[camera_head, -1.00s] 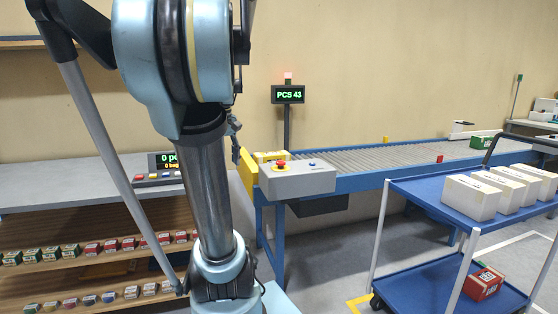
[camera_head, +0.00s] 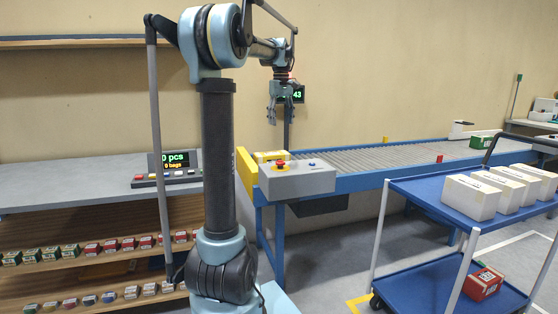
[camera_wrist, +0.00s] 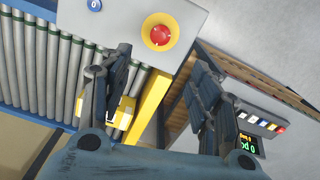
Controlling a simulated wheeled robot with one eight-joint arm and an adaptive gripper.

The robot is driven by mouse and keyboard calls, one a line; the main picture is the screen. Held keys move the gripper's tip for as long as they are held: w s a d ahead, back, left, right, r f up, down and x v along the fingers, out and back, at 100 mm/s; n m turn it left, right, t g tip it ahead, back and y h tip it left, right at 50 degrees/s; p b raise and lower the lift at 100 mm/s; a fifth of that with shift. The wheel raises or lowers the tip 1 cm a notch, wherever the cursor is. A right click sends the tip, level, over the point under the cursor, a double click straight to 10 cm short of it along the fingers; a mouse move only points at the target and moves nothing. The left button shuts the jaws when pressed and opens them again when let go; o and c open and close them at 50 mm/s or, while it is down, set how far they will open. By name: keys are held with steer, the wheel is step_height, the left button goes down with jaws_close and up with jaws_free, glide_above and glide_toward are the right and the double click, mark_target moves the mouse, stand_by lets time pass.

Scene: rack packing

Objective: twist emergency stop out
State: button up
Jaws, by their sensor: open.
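The red emergency stop (camera_head: 280,165) sits on a yellow disc on top of the grey control box (camera_head: 310,180) at the near end of the conveyor. In the wrist view the red button (camera_wrist: 160,35) is at the top centre, beyond my fingertips. My gripper (camera_head: 280,105) hangs above the box, pointing down, well clear of the button. In the wrist view my gripper (camera_wrist: 160,75) has its two fingers spread apart with nothing between them. A blue button (camera_head: 312,164) is on the same box, to the right of the red one.
A roller conveyor (camera_head: 390,155) runs right from the box, with a yellow end plate (camera_head: 246,172) at its left. A blue cart (camera_head: 425,192) with white boxes stands at front right. A counter with shelves (camera_head: 70,185) is at left.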

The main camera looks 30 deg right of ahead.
mark_target(280, 163)
step_height(280, 163, down, 17)
stand_by(0.6)
steer(key=c, duration=1.1)
